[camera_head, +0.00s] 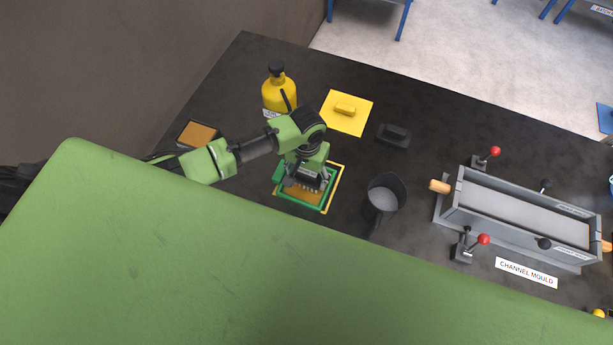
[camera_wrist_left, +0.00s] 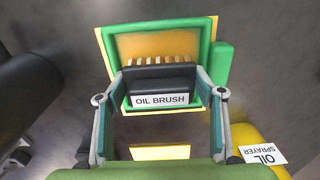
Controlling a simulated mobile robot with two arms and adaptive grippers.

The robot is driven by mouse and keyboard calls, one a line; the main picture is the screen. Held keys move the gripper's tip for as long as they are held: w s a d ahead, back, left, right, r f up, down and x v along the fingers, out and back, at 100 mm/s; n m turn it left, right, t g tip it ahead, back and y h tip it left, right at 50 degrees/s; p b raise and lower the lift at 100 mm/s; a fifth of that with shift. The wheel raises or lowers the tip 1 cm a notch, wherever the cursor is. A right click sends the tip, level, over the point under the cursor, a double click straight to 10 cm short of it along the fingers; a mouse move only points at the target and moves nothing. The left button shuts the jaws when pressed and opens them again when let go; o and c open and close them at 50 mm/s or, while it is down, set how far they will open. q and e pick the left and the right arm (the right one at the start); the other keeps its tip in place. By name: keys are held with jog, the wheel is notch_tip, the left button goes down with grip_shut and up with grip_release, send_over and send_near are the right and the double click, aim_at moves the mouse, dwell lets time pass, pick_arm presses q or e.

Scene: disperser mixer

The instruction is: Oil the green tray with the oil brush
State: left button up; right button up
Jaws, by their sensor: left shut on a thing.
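The green tray (camera_head: 328,198) lies on the dark bench with an orange-brown inside and a yellow outline around it. In the left wrist view its green rim (camera_wrist_left: 208,38) shows beyond the brush. My left gripper (camera_head: 308,182) points down over the tray and is shut on the oil brush. In the left wrist view the dark brush (camera_wrist_left: 160,86), labelled "OIL BRUSH", sits between the two fingers, with pale bristles toward the tray's inside. I cannot tell whether the bristles touch the tray. The gripper hides part of the tray in the head view. My right gripper is not in view.
A yellow oil sprayer bottle (camera_head: 279,92) stands behind my left arm. A yellow plate with a block (camera_head: 346,112), a dark block (camera_head: 393,136) and a grey cup (camera_head: 384,195) are nearby. The channel mould (camera_head: 520,218) stands at right. An orange-topped box (camera_head: 197,134) lies at left.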

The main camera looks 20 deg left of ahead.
pick_arm(q)
jog(key=shift+r, duration=3.1)
jog(key=shift+s+d, duration=0.3)
jog(key=shift+s, duration=0.6)
jog(key=shift+s+d, duration=0.3)
jog(key=shift+s, duration=0.65)
jog(key=shift+s+d, duration=0.3)
jog(key=shift+s, duration=0.6)
